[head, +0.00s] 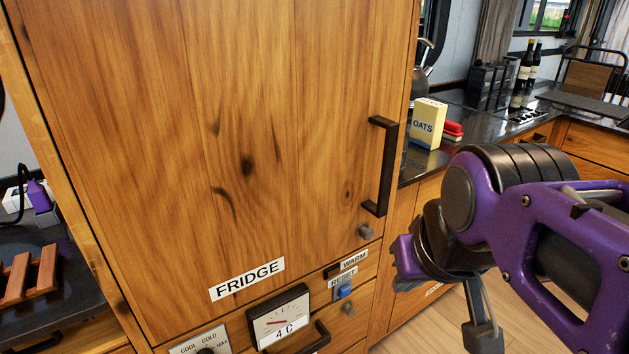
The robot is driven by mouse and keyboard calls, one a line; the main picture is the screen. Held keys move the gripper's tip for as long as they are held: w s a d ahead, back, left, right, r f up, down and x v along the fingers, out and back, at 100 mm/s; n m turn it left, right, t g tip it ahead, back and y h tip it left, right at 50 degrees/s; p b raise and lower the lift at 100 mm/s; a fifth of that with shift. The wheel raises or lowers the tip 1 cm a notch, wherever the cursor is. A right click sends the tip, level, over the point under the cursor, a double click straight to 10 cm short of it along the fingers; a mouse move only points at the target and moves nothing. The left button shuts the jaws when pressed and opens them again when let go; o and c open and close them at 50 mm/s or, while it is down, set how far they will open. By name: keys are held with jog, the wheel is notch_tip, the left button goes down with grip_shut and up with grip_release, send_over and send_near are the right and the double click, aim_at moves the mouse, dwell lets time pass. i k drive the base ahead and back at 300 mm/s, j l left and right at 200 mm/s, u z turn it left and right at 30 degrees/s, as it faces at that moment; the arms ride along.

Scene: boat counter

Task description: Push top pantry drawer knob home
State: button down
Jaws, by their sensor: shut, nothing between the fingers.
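My gripper (482,334) hangs at the lower right, over the wooden floor. Its grey fingers are shut and empty, and its tip is close to the bottom edge of the view. It is apart from the cabinet fronts. No drawer in view carries a readable pantry label, so I cannot tell which is the pantry drawer. A small grey knob (364,232) sits at the lower right of the fridge door (150,160). A second grey knob (348,309) sits lower, on the front below the RESET button. My arm hides part of the cabinet fronts on the right.
The fridge door has a dark vertical handle (381,168). Below are a 4 C dial (281,316), a blue reset button (344,291) and a dark drawer handle (300,341). An OATS box (427,125) stands on the dark counter (412,168). Open floor (420,325) lies beside the cabinets.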

aim_at(351, 311)
jog(key=k, duration=0.95)
